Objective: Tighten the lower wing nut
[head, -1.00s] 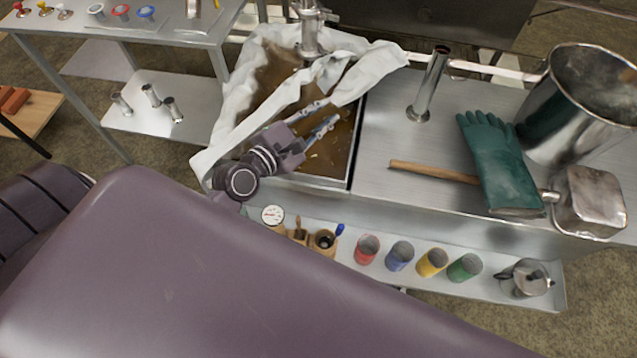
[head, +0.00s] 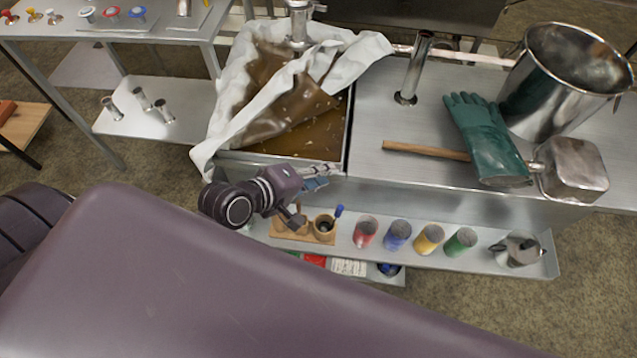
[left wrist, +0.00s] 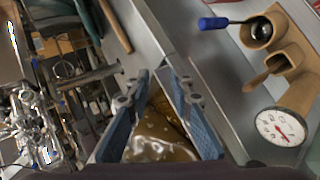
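No wing nut can be made out in either view. A metal pipe fitting (head: 299,22) rises behind the evaporator pan (head: 347,135); its details are too small to tell. My left gripper (left wrist: 156,72) is open with nothing between its blue-padded fingers. In the head view my left gripper (head: 312,178) is in front of the pan's front wall, above the low shelf, with its fingers partly hidden. My right gripper is not in view.
A stained white cloth (head: 222,115) drapes over the pan of brown liquid. The low shelf holds a wooden tool holder (head: 290,233), colored cups (head: 397,235) and a metal pot (head: 518,250). A green glove (head: 487,140), mallet (head: 572,168) and bucket (head: 560,85) occupy the bench.

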